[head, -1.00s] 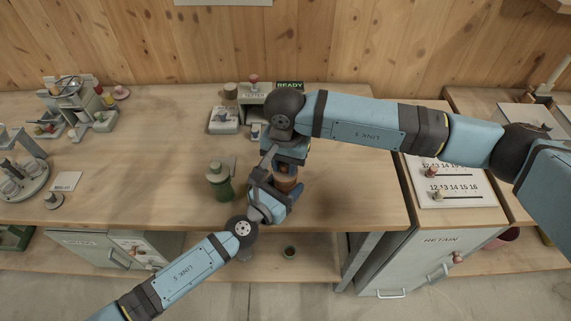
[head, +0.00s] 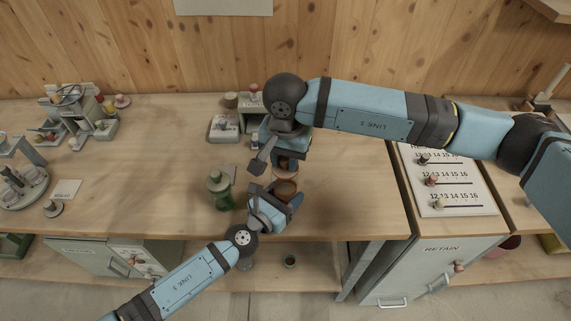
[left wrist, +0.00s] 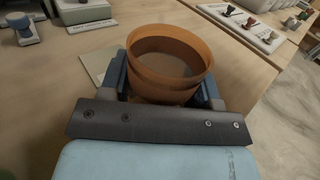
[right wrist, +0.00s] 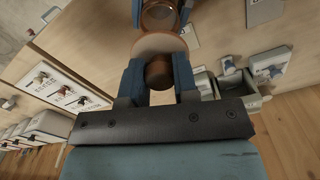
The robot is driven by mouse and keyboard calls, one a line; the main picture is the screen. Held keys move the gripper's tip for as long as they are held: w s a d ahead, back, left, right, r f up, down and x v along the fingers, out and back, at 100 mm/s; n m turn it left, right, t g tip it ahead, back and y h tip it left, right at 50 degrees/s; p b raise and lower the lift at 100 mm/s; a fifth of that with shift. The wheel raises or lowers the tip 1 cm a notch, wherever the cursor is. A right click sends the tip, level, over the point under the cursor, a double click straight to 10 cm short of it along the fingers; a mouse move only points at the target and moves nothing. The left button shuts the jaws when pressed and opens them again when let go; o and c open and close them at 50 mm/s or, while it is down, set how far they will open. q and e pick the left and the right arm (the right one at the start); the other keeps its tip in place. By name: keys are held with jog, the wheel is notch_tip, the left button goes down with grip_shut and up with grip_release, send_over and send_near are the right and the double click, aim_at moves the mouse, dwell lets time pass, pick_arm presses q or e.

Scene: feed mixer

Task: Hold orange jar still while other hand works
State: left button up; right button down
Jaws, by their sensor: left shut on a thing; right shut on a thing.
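The orange jar (head: 286,189) stands near the front edge of the bench in the head view. In the left wrist view the orange jar (left wrist: 168,62) is upright with its mouth uncovered and the inside showing. My left gripper (head: 281,198) is shut on the jar, one finger on each side. My right gripper (right wrist: 160,78) is shut on the dark knob (right wrist: 158,74) of a pale orange round lid (right wrist: 160,45). In the head view the right gripper (head: 285,160) is just behind the jar, and its wrist partly hides the lid.
A green jar (head: 220,190) stands close left of my left gripper. Behind are a tester (head: 250,107) and a tray (head: 225,128). A pegged number board (head: 445,180) lies at right. The bench left of the green jar is mostly clear.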

pick_arm(q)
jog(key=o, duration=1.4)
jog(key=shift+c, duration=0.2)
jog(key=shift+s, duration=0.1)
